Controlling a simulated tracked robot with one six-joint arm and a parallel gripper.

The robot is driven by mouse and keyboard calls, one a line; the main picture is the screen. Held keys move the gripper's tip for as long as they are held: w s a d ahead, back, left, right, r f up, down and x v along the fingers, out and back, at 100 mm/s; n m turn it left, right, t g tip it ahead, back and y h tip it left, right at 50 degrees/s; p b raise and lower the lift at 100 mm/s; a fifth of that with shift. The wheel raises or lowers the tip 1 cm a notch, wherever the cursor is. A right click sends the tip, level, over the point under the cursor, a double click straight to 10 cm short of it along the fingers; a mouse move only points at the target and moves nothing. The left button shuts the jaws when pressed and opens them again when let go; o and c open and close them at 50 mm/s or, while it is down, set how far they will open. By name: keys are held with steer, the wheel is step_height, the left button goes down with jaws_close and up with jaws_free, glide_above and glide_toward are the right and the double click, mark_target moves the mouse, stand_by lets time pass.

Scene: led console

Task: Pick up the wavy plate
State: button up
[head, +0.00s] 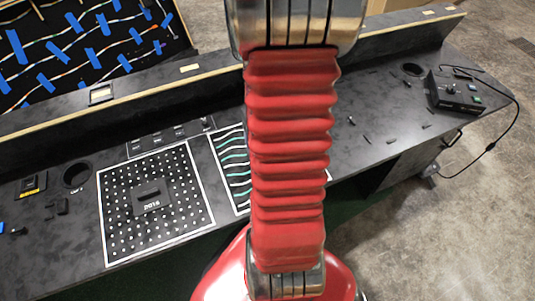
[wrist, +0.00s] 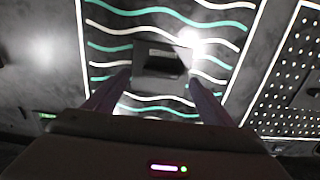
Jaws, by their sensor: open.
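The wavy panel, with white and teal wavy lines inside a white border, shows in the head view (head: 231,158), partly hidden behind my red arm. It also fills the middle of the wrist view (wrist: 110,47). A small dark plate with a raised block, which I take to be the wavy plate (wrist: 158,54), lies on the lines in the wrist view. In the head view my arm hides it. My gripper (wrist: 160,80) is open, with one finger on each side of the plate's near part in the picture. I cannot tell whether they touch it.
A dotted panel (head: 116,224) with a dark labelled block (head: 150,197) lies to the left on the console (head: 350,160). A black control box (head: 456,92) with a cable stands at the right end. Small loose pieces lie between. A raised ledge (head: 150,86) runs along the back.

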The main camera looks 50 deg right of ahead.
steer(key=shift+f, duration=2.05)
steer(key=shift+c, duration=0.7)
steer(key=c, duration=1.6)
steer(key=shift+r, duration=0.1)
step_height(320, 180, up, 10)
steer(key=shift+w, duration=0.15)
